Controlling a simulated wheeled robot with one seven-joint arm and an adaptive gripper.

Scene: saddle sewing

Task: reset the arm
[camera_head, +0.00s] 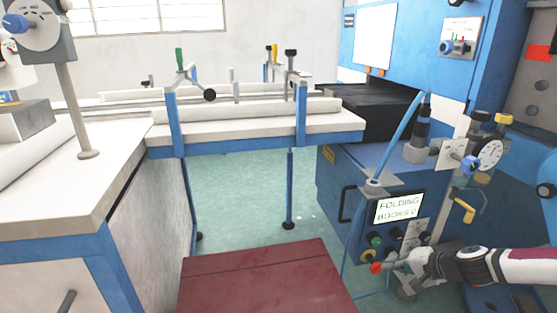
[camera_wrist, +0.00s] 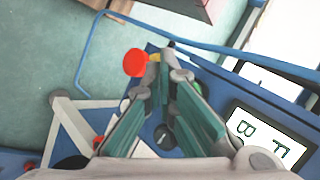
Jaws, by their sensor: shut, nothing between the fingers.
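My arm reaches in from the right in the head view. My gripper (camera_head: 388,266) is at the lower right, at the control panel under the display, close to a red button (camera_head: 376,267). In the wrist view my gripper (camera_wrist: 170,62) is shut with nothing between its fingers. The red button (camera_wrist: 136,62) shows just left of the fingertips there; I cannot tell whether they touch it. The display (camera_head: 398,207) reads "FOLDING" with a second line below; part of it also shows in the wrist view (camera_wrist: 265,140).
Green and yellow buttons (camera_head: 375,242) sit left of my gripper. A blue hose (camera_head: 402,130) runs down beside the panel. The blue machine (camera_head: 340,180) stands behind. A dark red platform (camera_head: 262,280) lies left, with open green floor (camera_head: 240,200) beyond it.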

